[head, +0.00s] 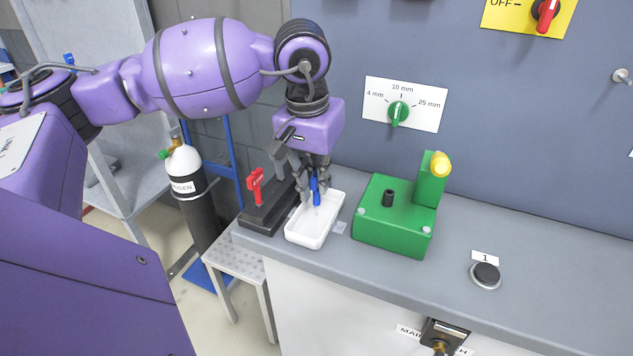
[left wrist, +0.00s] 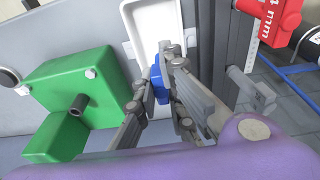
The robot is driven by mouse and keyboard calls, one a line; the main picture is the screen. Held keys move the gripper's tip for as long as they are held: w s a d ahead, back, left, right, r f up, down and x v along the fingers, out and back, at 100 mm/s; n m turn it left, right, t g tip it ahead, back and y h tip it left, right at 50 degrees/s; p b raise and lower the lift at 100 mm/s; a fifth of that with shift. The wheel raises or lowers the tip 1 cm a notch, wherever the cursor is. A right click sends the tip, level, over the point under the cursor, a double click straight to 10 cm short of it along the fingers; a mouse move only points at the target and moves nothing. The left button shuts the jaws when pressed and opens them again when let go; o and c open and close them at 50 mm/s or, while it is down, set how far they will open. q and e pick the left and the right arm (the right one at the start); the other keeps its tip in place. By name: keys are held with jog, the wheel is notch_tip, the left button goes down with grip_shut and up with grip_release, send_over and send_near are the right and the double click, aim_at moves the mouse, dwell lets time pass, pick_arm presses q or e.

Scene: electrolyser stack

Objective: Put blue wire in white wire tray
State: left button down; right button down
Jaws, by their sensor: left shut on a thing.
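My left gripper (head: 314,190) points down over the white wire tray (head: 304,234) on the grey bench. It is shut on the blue wire (head: 316,193), which hangs upright between the fingers with its lower end over the tray. In the left wrist view, the blue wire (left wrist: 158,84) sits between the fingers of the left gripper (left wrist: 165,75). The white tray (left wrist: 157,20) lies beyond the wire there and holds nothing that I can see. I cannot tell whether the wire's tip touches the tray floor. My right gripper is not in view.
A black rack with a red piece (head: 256,186) stands just left of the tray. A green block (head: 395,230) with a yellow knob stands close on the right. A round button (head: 486,275) is further right. The bench's front edge is close to the tray.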

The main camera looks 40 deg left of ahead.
pick_arm(q)
jog(key=shift+f, duration=0.5)
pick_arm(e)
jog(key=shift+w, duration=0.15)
pick_arm(q)
jog(key=shift+f, duration=0.15)
jog(key=c, duration=1.8)
grip_release()
jog(key=shift+c, duration=0.2)
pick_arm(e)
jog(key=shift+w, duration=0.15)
pick_arm(q)
jog(key=shift+r, duration=0.4)
notch_tip(320, 180, up, 12)
jog(key=s, duration=0.2)
jog(key=shift+f, duration=0.25)
